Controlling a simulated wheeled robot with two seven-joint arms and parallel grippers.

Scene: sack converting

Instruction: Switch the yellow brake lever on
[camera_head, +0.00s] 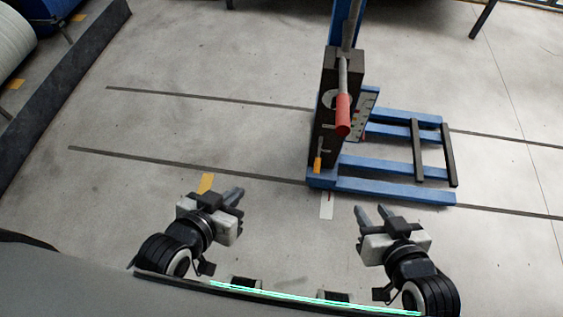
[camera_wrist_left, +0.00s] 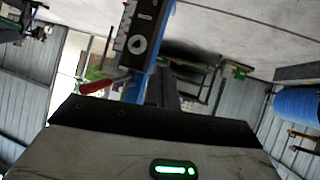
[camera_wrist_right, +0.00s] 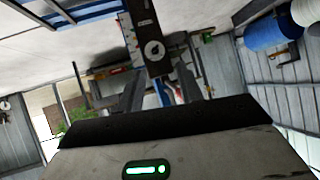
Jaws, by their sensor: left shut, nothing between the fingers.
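The yellow brake lever (camera_head: 317,164) is a small yellow-orange handle low on the front left of the dark box of a blue-framed stand (camera_head: 395,188). It points upward, slightly tilted, in the head view; I cannot make it out in the wrist views. My left gripper (camera_head: 238,194) is shut and empty, left of and nearer than the yellow lever. My right gripper (camera_head: 369,209) is open and empty, nearer than the stand's base. Neither touches the stand.
The stand's blue base has dark crossbars at the right. Dark lines run across the grey floor. A dark low barrier (camera_head: 70,85) and large rolls (camera_head: 14,38) stand at the left. The floor between my grippers and the stand is clear, apart from flat floor markings.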

